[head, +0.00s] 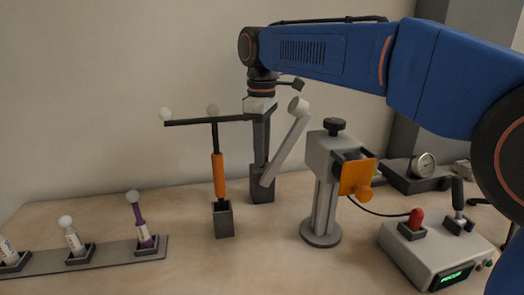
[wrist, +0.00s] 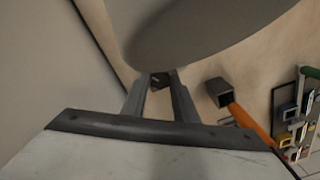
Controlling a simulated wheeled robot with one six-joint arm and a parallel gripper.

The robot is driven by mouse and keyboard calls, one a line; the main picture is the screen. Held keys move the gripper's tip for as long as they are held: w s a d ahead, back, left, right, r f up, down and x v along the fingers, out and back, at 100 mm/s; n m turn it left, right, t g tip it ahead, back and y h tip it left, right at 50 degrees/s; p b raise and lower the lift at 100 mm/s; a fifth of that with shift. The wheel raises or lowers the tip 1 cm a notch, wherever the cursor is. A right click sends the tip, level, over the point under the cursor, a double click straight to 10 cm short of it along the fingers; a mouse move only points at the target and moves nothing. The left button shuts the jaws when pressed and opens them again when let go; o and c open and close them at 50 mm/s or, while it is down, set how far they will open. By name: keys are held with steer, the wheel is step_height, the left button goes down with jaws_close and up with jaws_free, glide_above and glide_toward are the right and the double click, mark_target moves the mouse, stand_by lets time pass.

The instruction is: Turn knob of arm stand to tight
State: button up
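A pale grey stand (head: 325,155) with a round base stands right of centre in the head view. It has a black knob (head: 335,126) on top and an orange plate (head: 357,177) with a small orange knob (head: 364,195) at its side. I cannot read whether either knob is tight. My gripper (head: 261,150) points down to the left of this stand, apart from both knobs. In the wrist view, my fingers (wrist: 160,84) stand apart with nothing clearly held. A dark socket (head: 262,194) lies below them.
A slanted pale rod (head: 285,141) stands close beside my gripper. An orange-handled T-shaped piece (head: 218,175) stands in another dark socket to the left. A control box (head: 405,255) with a red knob is front right.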

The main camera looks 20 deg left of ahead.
steer(key=shift+m, duration=0.3)
steer(key=m, duration=0.4)
steer(key=shift+m, duration=2.3)
steer(key=o, duration=1.1)
steer(key=shift+c, duration=0.2)
step_height(320, 180, up, 17)
steer(key=shift+r, duration=0.2)
